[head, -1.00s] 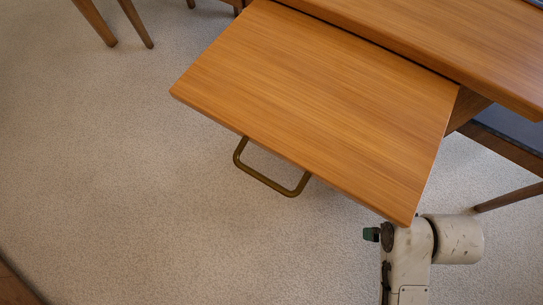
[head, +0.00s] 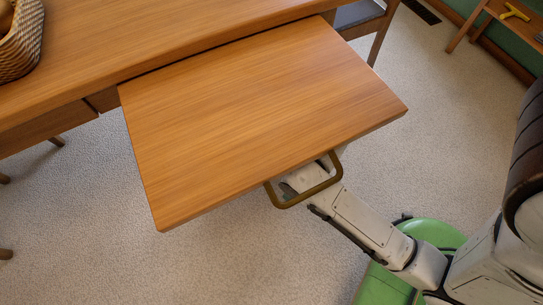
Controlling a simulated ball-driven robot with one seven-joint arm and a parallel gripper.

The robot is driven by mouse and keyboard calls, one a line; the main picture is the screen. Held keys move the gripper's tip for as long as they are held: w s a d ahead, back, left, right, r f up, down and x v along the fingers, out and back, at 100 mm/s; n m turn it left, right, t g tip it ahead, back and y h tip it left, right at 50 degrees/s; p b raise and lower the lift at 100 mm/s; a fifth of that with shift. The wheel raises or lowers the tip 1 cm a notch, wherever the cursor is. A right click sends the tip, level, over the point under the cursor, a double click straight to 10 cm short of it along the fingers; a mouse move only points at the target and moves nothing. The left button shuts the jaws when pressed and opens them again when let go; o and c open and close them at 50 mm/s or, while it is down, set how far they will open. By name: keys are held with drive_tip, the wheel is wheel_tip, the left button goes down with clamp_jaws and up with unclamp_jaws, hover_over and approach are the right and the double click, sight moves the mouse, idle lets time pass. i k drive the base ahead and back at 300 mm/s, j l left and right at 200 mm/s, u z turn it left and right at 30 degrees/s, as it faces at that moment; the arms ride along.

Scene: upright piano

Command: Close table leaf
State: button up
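The table leaf (head: 255,115) is a flat wooden panel pulled out from under the edge of the wooden table (head: 190,30). A brass-coloured loop handle (head: 291,203) hangs at the leaf's near edge, right of its middle. My white arm reaches in from the lower right and passes under the leaf beside the handle. The end of my arm is behind the handle and partly under the leaf. My gripper's fingers are hidden there, so I cannot tell whether they touch the handle or are open or shut.
A woven basket (head: 22,42) stands on the table at the upper left. A chair (head: 362,18) with a dark seat is behind the table. A wooden stand (head: 497,22) with a yellow item is at the upper right. Pale carpet (head: 90,270) in front of the leaf is clear.

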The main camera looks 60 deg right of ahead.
sight(210, 128)
drive_tip(key=k+l+u, duration=0.4)
drive_tip(key=l, duration=0.2)
drive_tip(key=k+l+u, duration=0.4)
drive_tip(key=l, duration=0.15)
drive_tip(key=i, duration=0.1)
